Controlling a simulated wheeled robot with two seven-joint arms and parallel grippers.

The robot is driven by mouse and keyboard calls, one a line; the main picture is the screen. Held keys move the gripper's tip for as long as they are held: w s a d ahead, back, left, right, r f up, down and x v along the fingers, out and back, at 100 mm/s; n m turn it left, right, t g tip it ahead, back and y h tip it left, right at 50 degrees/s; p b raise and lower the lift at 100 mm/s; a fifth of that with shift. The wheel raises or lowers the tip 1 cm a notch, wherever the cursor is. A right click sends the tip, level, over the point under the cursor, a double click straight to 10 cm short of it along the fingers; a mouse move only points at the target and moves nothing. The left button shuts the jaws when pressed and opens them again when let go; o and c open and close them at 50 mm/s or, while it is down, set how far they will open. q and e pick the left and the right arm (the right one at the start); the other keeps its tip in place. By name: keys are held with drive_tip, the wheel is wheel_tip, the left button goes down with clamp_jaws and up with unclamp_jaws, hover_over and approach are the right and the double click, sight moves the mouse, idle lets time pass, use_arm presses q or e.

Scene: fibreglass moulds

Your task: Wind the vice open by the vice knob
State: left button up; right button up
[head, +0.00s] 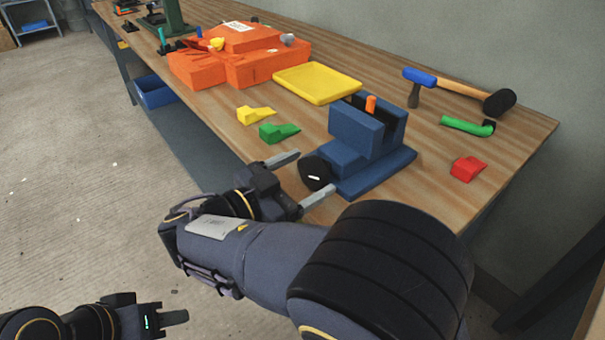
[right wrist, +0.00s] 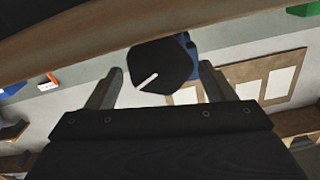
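The blue vice (head: 365,150) stands on the wooden bench near its front edge. An orange piece (head: 370,104) sticks up between its jaws. The black vice knob (head: 316,173), with a white mark, is on the vice's front. My right gripper (head: 308,176) is open, with one finger on either side of the knob and gaps visible. The right wrist view shows the knob (right wrist: 161,66) between and a little beyond the open fingers (right wrist: 162,82), its white line slanting. My left gripper (head: 172,318) is low at the left, over the floor, empty; its finger opening is unclear.
A blue bin (head: 155,92) is below the bench. The floor at left is clear.

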drive_tip(key=c, duration=0.8)
drive_tip(key=n, duration=0.3)
drive_tip(key=shift+w+a+n, duration=0.1)
drive_tip(key=shift+n, duration=0.3)
drive_tip(key=shift+n+p, duration=0.5)
drive_tip(key=shift+n, duration=1)
drive_tip(key=o, duration=1)
drive_tip(key=shift+a, duration=0.1)
